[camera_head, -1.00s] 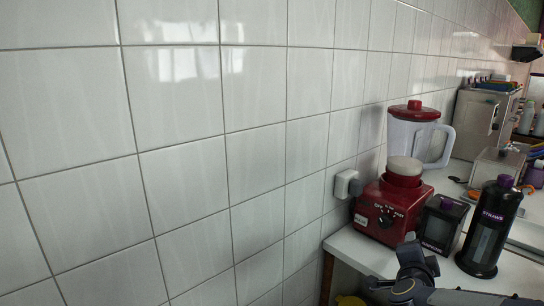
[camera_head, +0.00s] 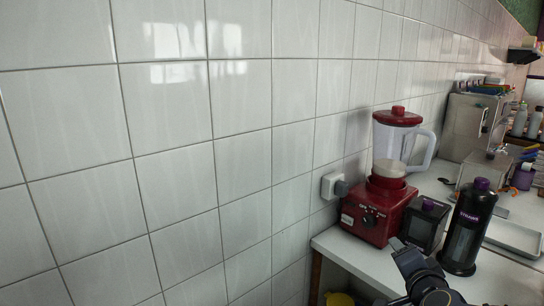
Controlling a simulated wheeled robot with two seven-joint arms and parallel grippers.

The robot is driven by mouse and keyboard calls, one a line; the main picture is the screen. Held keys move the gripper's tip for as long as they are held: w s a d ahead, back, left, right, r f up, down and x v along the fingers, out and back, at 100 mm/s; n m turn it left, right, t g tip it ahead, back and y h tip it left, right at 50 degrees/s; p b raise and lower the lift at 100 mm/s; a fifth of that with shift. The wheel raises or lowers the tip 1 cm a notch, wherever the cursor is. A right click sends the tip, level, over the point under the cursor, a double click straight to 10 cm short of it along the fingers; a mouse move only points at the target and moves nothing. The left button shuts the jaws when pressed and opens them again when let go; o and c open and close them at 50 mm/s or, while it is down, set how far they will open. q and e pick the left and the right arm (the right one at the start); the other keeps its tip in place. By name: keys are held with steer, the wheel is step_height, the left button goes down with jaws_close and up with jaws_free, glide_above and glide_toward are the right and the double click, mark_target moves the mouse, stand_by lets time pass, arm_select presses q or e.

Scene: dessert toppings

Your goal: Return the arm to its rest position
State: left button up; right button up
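An arm of mine, likely the right one, shows at the bottom right, in front of the white counter (camera_head: 355,262). Its dark gripper end (camera_head: 401,251) points up and to the left, below the black box and the red blender base. I cannot make out two separate fingers, so I cannot tell whether it is open or shut. Nothing held shows in it. The rest of this arm is cut off by the bottom edge. My other arm and gripper are not in view.
A red blender (camera_head: 370,220) with a clear jug stands against the tiled wall (camera_head: 170,190). A black box (camera_head: 425,224) and a tall black bottle (camera_head: 467,230) stand right of it. A clear bin (camera_head: 478,172) and steel appliance (camera_head: 475,125) stand behind. A tray (camera_head: 515,238) lies at right.

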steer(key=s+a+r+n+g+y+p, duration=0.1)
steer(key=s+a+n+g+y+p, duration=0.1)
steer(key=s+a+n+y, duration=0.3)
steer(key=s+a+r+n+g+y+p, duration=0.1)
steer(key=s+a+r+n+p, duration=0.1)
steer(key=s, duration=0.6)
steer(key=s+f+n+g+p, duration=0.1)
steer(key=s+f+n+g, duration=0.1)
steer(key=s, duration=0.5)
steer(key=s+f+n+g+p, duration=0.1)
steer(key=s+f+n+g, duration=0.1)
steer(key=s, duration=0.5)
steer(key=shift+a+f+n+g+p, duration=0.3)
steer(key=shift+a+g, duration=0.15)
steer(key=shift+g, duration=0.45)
